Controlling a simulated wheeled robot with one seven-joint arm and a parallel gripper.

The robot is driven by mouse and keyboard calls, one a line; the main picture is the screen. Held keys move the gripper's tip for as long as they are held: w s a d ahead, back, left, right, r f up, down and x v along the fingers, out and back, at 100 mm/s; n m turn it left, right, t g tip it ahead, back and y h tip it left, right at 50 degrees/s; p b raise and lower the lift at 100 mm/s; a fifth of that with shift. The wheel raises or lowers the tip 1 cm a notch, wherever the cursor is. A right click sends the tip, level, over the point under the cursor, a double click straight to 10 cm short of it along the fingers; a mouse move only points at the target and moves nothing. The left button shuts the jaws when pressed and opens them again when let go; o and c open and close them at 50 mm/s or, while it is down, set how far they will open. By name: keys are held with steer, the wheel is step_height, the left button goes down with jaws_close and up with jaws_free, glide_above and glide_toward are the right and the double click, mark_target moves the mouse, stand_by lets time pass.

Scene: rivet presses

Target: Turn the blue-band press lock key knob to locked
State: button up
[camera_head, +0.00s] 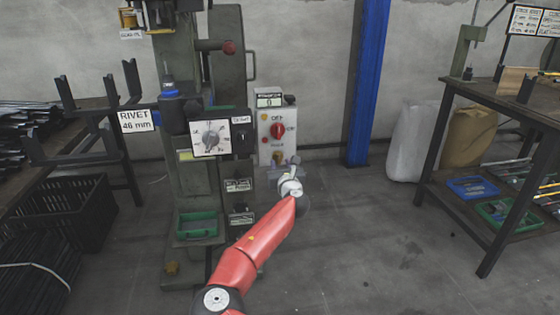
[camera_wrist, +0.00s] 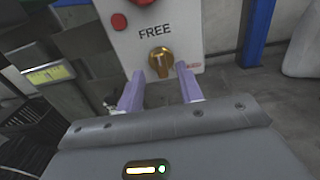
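The press (camera_head: 210,60) has a blue band (camera_head: 170,94) on its column head and a RIVET 46 mm sign. Its pale control box (camera_head: 264,118) stands at its right side. The brass lock key knob (camera_wrist: 162,61) sits low on this box, under the word FREE, with a small reddish label at its right. Its grip looks roughly upright. In the head view the knob (camera_head: 278,157) is small, just above my gripper. My gripper (camera_wrist: 163,84) is open, its two purple fingers apart below and either side of the knob. I cannot tell whether they touch it.
A red rotary switch (camera_head: 278,131) sits above the knob, and a red button (camera_wrist: 119,22) is at its upper left. A dial plate (camera_head: 210,136) and green tray (camera_head: 198,224) are at the left. A blue post (camera_head: 368,80) stands right; floor between is clear.

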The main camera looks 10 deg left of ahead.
mark_target(278, 158)
steer(key=shift+x, duration=1.45)
jaws_close()
